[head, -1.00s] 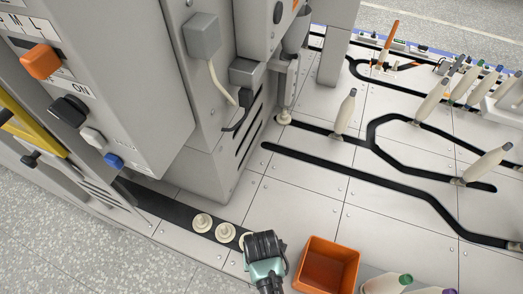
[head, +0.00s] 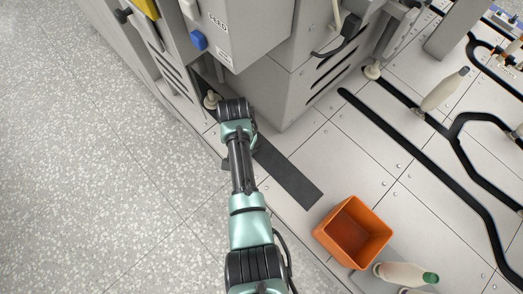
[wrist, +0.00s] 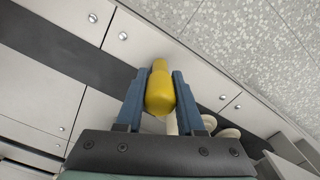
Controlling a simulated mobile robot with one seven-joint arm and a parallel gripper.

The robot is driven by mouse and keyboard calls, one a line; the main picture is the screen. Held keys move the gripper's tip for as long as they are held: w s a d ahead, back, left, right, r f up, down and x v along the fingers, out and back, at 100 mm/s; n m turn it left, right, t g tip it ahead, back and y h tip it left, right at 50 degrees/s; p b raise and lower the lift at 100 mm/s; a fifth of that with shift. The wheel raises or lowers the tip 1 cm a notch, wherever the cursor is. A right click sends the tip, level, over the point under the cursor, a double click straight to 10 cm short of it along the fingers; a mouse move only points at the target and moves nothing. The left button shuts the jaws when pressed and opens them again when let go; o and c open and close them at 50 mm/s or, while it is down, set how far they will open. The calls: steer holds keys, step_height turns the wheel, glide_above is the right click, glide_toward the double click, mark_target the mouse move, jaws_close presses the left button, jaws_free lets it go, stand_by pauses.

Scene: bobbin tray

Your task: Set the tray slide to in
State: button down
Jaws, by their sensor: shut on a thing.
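My gripper (head: 235,108) reaches down to the dark strip (head: 295,182) in the floor panels, beside the grey machine. In the wrist view my gripper (wrist: 160,72) has its two blue fingers closed on a rounded yellow knob (wrist: 160,94), which appears to be the tray slide's handle. The knob is hidden in the head view. One cream peg (head: 211,100) shows just left of my gripper in the head view. Cream round pegs (wrist: 229,133) show behind the right finger in the wrist view. The slide's tray itself is mostly hidden.
The grey machine (head: 285,95) stands close right of my gripper. An orange bin (head: 330,231) and a cream bobbin with a green end (head: 402,274) lie lower right. Speckled floor (head: 90,170) to the left is clear.

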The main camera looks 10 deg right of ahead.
steer(key=shift+w+a+b, duration=0.55)
steer(key=shift+w+a, duration=0.6)
steer(key=shift+w, duration=0.3)
steer(key=c, duration=0.5)
jaws_free()
step_height(320, 180, up, 8)
steer(key=p, duration=0.4)
steer(key=shift+f, duration=0.25)
